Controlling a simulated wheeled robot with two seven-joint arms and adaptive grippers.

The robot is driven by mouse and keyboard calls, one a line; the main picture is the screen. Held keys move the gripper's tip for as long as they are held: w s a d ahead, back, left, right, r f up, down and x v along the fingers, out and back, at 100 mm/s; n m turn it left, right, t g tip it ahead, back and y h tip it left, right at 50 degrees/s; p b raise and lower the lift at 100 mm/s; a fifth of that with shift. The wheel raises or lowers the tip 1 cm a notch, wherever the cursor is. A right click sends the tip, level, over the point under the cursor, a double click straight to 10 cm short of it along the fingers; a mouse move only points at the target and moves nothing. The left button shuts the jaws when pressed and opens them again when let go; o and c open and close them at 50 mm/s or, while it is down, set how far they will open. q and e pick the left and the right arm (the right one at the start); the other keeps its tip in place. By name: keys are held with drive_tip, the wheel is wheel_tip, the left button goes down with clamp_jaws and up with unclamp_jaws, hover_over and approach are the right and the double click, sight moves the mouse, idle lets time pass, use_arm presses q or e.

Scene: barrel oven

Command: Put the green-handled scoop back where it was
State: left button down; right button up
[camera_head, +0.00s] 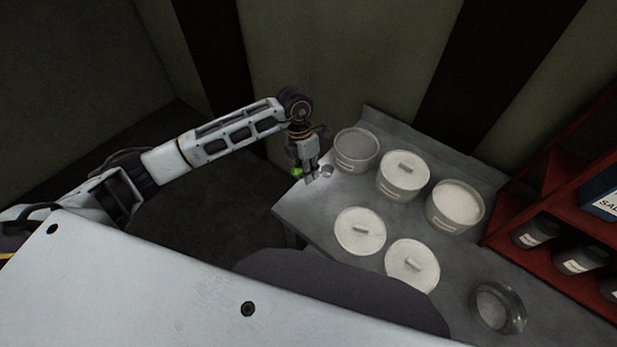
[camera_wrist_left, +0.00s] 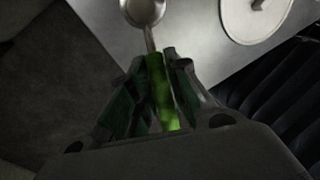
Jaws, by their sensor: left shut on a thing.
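The scoop has a green handle (camera_wrist_left: 160,90) and a metal bowl (camera_wrist_left: 143,11). My left gripper (camera_head: 309,175) is shut on the green handle, at the left end of the grey table (camera_head: 318,210). In the head view a bit of the green handle (camera_head: 297,171) shows at the left of the fingers, and the scoop's bowl (camera_head: 327,171) points right, towards the open container. In the left wrist view the handle lies between the two fingers. I cannot tell whether the bowl touches the table. My right gripper is not in view.
An open round container (camera_head: 356,150) stands just right of the scoop. A glass bowl (camera_head: 498,307) is at front right, by a red shelf (camera_head: 510,213) with jars.

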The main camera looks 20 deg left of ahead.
use_arm(q)
drive_tip(key=shift+f, duration=0.1)
drive_tip(key=shift+w+a+p+x, duration=0.1)
drive_tip(key=shift+a+p+x, duration=0.1)
drive_tip(key=shift+x, duration=0.65)
drive_tip(key=shift+w+a+p+x, duration=0.1)
drive_tip(key=shift+p+x, duration=0.05)
drive_tip(key=shift+x, duration=0.65)
drive_tip(key=shift+f, duration=0.2)
drive_tip(key=shift+f, duration=0.2)
drive_tip(key=c, duration=1.4)
unclamp_jaws()
drive_tip(key=shift+o, duration=0.2)
drive_tip(key=shift+r, duration=0.15)
